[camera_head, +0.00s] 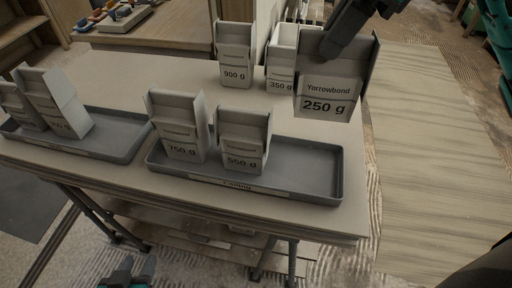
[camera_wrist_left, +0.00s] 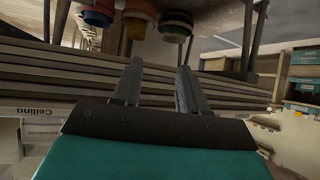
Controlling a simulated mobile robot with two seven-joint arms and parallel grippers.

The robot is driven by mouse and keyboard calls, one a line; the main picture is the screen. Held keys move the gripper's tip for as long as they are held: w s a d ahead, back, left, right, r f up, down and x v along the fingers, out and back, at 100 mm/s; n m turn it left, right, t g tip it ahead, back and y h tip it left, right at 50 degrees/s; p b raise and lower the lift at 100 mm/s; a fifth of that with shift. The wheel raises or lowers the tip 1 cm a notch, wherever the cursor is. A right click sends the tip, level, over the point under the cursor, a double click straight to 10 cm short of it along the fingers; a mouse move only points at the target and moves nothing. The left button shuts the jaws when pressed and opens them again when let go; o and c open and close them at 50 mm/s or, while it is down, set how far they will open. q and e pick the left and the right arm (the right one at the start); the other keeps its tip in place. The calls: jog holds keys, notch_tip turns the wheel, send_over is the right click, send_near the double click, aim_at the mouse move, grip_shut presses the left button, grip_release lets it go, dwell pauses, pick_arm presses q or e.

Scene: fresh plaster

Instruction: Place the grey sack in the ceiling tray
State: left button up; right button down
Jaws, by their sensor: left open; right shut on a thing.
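A grey sack marked Yarrowbond 250 g (camera_head: 328,88) hangs above the table's back right, held by my right gripper (camera_head: 343,42), which is shut on its upper part. The ceiling tray (camera_head: 310,178) is the grey tray at the table's front right; its front label reads Ceiling. Sacks marked 750 g (camera_head: 178,130) and 550 g (camera_head: 243,140) stand in its left and middle part; its right part is bare. My left gripper (camera_head: 128,272) is low in front of the table, at the head view's bottom edge. In the left wrist view its fingers (camera_wrist_left: 158,88) are apart and empty.
A second grey tray (camera_head: 110,148) at the left holds two sacks (camera_head: 55,104). Sacks marked 900 g (camera_head: 235,58) and 350 g (camera_head: 281,62) stand at the table's back. A side bench (camera_head: 140,28) carries small coloured items. The table's middle is clear.

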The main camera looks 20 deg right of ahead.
jog(key=shift+d+r, duration=0.2)
jog(key=shift+d, duration=0.1)
jog(key=shift+w+d+f+m, duration=0.1)
jog(key=shift+f+m, duration=0.1)
jog(key=shift+m, duration=0.1)
notch_tip(320, 180, down, 6)
jog(key=shift+r+b, duration=0.15)
jog(key=shift+b, duration=0.75)
pick_arm(q)
jog(key=d+b, duration=0.1)
jog(key=w+d+f+b, duration=0.1)
jog(key=b, duration=0.1)
jog(key=shift+w+d+f+h, duration=0.15)
jog(key=shift+w+h, duration=0.15)
pick_arm(e)
notch_tip(320, 180, down, 14)
pick_arm(q)
jog(key=shift+f, duration=0.1)
pick_arm(e)
jog(key=c, duration=1.5)
grip_release()
pick_arm(q)
jog(key=shift+s+f, duration=0.2)
jog(key=shift+f, duration=0.05)
pick_arm(e)
jog(key=o, duration=0.5)
jog(key=shift+c, duration=0.2)
